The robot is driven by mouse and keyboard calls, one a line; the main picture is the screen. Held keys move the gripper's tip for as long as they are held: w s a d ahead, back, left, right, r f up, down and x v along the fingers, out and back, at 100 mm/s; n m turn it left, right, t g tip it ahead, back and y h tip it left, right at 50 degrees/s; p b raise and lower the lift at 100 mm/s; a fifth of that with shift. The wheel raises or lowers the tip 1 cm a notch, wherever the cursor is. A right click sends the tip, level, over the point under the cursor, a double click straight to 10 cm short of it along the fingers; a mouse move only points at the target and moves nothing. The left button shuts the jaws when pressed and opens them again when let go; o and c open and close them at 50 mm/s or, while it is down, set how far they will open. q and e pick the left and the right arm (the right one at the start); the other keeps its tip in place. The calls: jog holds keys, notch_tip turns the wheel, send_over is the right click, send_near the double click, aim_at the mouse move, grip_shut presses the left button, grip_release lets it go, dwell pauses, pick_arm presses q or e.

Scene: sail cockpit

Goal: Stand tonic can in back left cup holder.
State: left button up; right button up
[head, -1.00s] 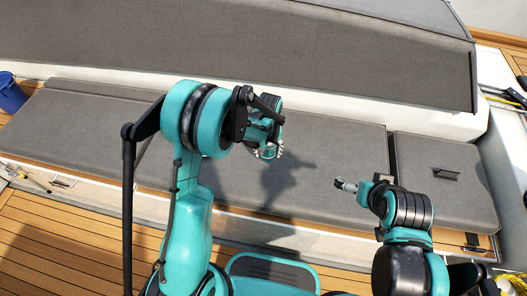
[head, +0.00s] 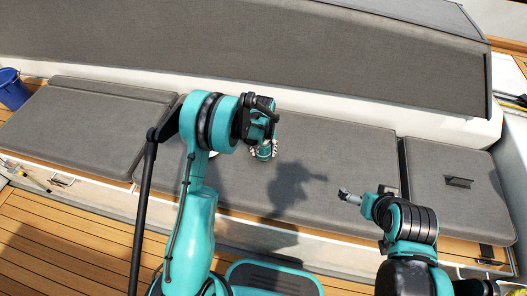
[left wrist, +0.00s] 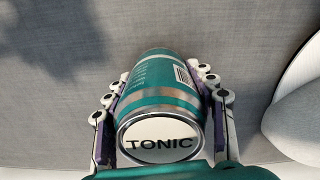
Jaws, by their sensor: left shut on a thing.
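The tonic can (left wrist: 160,98) is teal with silver bands and a white end marked TONIC, which faces the left wrist camera. My left gripper (head: 264,151) is shut around the can's sides, with a finger on each side in the left wrist view (left wrist: 160,92). In the head view the can (head: 265,152) shows below the gripper over the grey seat cushion (head: 330,160). My right gripper (head: 349,196) is at the right, apart from the can; its jaws are too small to read. I cannot make out the back left cup holder in either view.
A long grey backrest (head: 250,50) runs behind the seat. A blue bucket (head: 12,90) stands at the far left. A hatch cushion with a black handle (head: 459,182) is at the right.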

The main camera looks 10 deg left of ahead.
pick_arm(q)
jog(key=shift+f, duration=0.2)
jog(key=o, duration=1.5)
jog(key=shift+c, duration=0.2)
jog(key=shift+r, duration=0.15)
